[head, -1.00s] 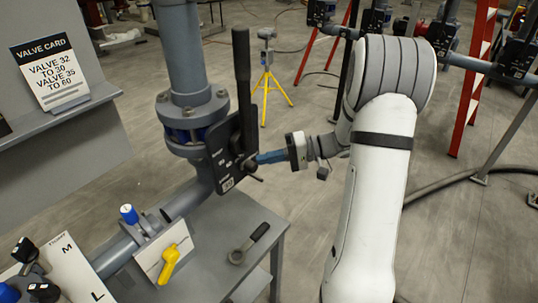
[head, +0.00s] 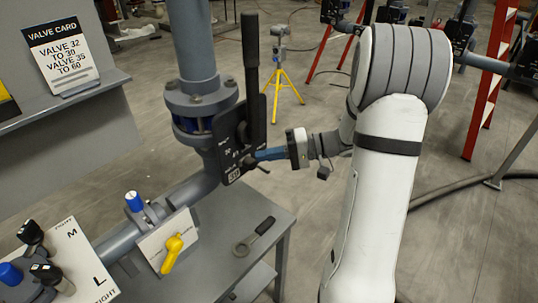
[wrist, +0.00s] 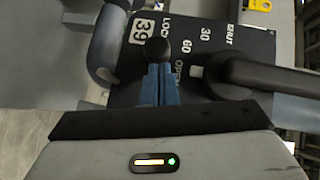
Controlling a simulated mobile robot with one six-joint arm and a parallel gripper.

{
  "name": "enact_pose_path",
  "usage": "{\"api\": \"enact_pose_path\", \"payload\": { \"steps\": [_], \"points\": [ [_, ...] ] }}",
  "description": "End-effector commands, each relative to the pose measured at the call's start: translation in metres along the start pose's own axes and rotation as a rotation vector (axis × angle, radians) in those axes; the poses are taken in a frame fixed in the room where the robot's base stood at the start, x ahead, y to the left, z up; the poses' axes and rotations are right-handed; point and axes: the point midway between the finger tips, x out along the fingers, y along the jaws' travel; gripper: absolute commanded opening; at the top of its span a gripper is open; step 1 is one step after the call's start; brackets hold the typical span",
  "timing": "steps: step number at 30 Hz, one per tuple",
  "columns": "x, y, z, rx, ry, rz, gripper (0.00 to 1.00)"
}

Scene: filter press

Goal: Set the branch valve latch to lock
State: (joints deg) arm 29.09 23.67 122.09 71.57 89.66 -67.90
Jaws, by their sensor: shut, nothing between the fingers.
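The branch valve has a black plate (head: 229,150) marked SHUT, 30, 60, OPEN and LOCK, with a white 39 tag (wrist: 142,30). Its long black handle (head: 251,70) stands upright in the head view and shows at right in the wrist view (wrist: 265,75). A black round knob (wrist: 158,47), apparently the latch, sits beside the word LOCK. My gripper (wrist: 158,70) is shut, its blue fingers together and empty. Their tips are at the knob, seemingly against it; contact is unclear. In the head view my gripper (head: 257,155) reaches the plate from the right.
A grey bench (head: 215,270) below the valve holds a wrench-like tool (head: 253,236). A yellow handle (head: 172,253) and a blue knob (head: 134,201) are on the lower pipe. A valve card (head: 60,52) stands on the left shelf.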

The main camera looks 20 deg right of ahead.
Motion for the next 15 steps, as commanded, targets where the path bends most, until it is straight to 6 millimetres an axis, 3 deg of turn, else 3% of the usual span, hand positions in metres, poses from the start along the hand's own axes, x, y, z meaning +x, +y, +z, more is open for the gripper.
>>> {"api": "enact_pose_path", "payload": {
  "steps": [8,15],
  "points": [
    [-0.031,0.002,-0.024,-0.002,-0.007,-0.005,0.00],
    [-0.089,0.003,-0.022,-0.003,-0.005,-0.002,0.00]
  ]
}}
